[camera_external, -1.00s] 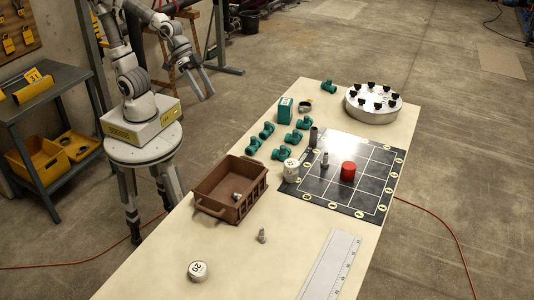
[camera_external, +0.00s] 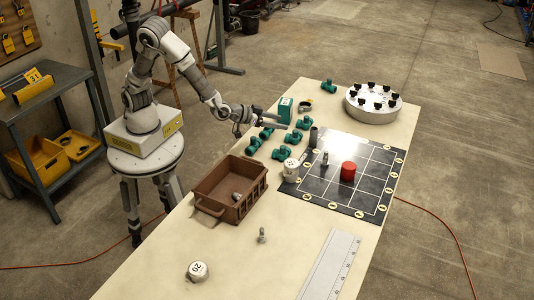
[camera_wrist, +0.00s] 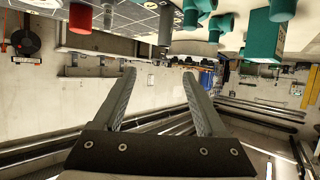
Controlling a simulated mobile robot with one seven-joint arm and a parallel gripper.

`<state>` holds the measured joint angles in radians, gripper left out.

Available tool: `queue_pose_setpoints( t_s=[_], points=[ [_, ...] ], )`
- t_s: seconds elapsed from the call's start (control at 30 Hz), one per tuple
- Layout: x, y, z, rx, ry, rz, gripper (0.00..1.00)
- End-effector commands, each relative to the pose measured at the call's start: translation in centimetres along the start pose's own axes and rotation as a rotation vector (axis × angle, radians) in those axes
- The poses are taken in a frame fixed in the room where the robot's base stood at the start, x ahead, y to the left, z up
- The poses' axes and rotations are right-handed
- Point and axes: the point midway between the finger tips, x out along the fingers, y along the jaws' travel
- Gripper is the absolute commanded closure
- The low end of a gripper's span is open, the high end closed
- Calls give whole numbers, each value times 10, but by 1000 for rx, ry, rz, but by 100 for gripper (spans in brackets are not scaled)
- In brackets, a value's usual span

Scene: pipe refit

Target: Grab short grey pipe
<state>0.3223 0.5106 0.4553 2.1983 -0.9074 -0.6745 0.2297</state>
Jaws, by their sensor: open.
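A short dark grey pipe (camera_external: 313,135) stands upright near the far left corner of the black grid board (camera_external: 345,202). In the wrist view a grey cylinder (camera_wrist: 166,27), apparently this pipe, shows at the top, ahead of the fingertips and apart from them. My gripper (camera_external: 281,120) is over the table's left side, beside the green box and left of the pipe. In the wrist view my gripper (camera_wrist: 159,75) has its fingers wide apart with nothing between them. A smaller grey fitting (camera_external: 325,159) stands on the board.
Several green pipe fittings (camera_external: 293,137) lie near and below my gripper. A green box (camera_external: 286,110) stands beside it. A white cylinder (camera_external: 291,170) and a red cylinder (camera_external: 348,171) are on the board.

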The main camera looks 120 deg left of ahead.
Motion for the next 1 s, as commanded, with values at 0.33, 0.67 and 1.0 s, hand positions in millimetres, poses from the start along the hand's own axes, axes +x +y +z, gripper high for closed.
queue_pose_setpoints(
  t_s=[0.33,0.67,1.0],
  points=[
    [51,-6,3,6,20,-24,26],
    [114,-6,1,6,20,-20,26],
    [144,-9,8,6,17,-21,26]
  ],
)
